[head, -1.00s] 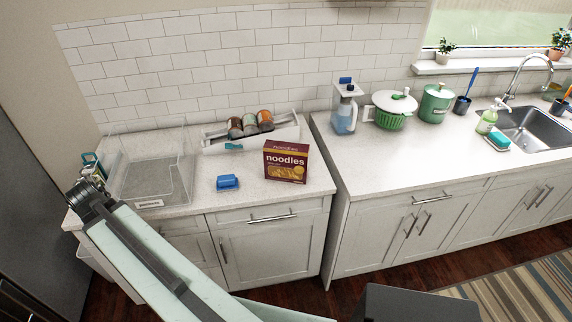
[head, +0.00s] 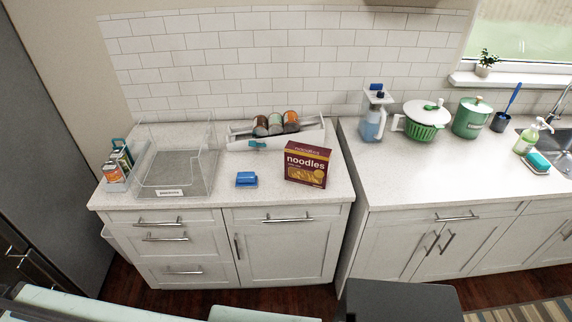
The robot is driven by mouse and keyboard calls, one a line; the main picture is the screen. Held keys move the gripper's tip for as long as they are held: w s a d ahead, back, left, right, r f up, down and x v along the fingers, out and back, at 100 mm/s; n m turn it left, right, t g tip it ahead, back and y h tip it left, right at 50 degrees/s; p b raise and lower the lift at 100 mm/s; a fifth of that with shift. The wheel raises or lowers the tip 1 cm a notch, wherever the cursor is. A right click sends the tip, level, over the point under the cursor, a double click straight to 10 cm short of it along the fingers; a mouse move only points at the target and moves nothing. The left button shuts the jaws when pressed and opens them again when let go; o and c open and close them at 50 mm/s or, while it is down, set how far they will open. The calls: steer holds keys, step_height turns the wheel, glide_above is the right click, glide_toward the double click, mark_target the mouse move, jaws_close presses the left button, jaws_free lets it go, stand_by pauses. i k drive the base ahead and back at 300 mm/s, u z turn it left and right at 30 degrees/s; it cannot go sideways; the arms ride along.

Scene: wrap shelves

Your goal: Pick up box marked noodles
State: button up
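The dark maroon box marked noodles (head: 307,165) stands upright on the right part of the left white counter, near its front edge. Its front label faces me. My gripper is outside the head view. Only a pale link of my arm shows at the bottom left, well below and apart from the box.
A blue item (head: 246,179) lies left of the box. A clear bin (head: 175,188) stands further left, by a small caddy (head: 114,173). A white rack (head: 238,142) with cans (head: 276,124) is behind. A water pitcher (head: 373,117) stands on the right counter (head: 420,165).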

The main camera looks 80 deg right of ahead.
mark_target(305, 163)
steer(key=u, duration=0.85)
steer(key=i, duration=1.6)
steer(key=z, duration=4.7)
steer(key=i, duration=1.05)
